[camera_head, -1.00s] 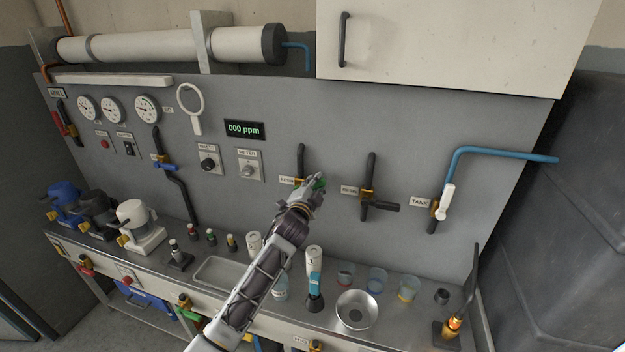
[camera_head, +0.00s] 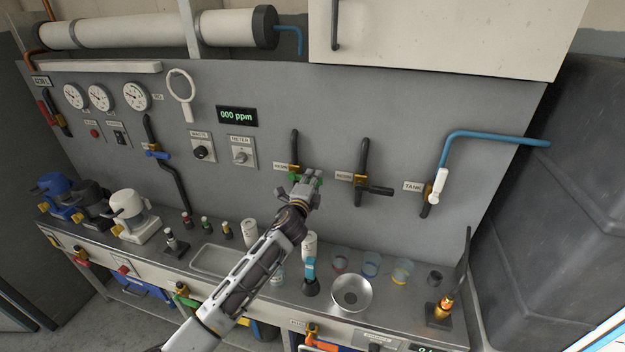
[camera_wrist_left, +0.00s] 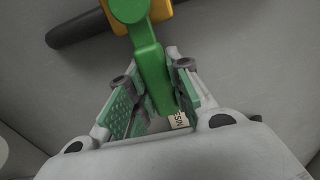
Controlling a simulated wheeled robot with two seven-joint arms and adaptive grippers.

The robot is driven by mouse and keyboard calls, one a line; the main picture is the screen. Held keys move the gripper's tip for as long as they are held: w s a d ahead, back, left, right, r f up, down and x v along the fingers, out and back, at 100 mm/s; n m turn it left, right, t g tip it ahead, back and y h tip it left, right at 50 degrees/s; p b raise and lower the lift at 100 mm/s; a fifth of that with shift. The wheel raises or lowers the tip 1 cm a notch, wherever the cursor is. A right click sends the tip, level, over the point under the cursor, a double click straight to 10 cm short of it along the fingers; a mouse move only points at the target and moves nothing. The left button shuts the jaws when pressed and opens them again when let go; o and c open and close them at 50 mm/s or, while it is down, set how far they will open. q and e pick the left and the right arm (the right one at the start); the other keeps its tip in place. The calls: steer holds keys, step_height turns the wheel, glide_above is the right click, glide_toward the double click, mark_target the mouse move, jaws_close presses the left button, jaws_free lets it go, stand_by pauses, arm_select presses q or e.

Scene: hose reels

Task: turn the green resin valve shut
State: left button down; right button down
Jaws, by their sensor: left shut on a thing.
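The green resin valve handle (camera_wrist_left: 152,68) is between the two fingers of my left gripper (camera_wrist_left: 158,108) in the left wrist view. The fingers have green pads and are shut on it. The handle lies across the dark pipe (camera_wrist_left: 75,28), below the yellow valve body (camera_wrist_left: 178,10). In the head view my left gripper (camera_head: 306,180) is at the resin valve on the grey panel and partly covers it. Green shows on both sides of the fingers, and I cannot tell handle from pads there. My right gripper is out of view.
Right of it are a second valve with a dark handle (camera_head: 378,190) and the tank valve with a white handle (camera_head: 439,186). The display (camera_head: 237,116) reads 000 ppm. Below, the counter holds a steel bowl (camera_head: 351,293), small cups and bottles.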

arm_select(q)
steer(key=shift+f, duration=0.15)
steer(key=c, duration=1.3)
jaws_free()
steer(key=shift+s, duration=0.15)
steer(key=shift+v, duration=5.85)
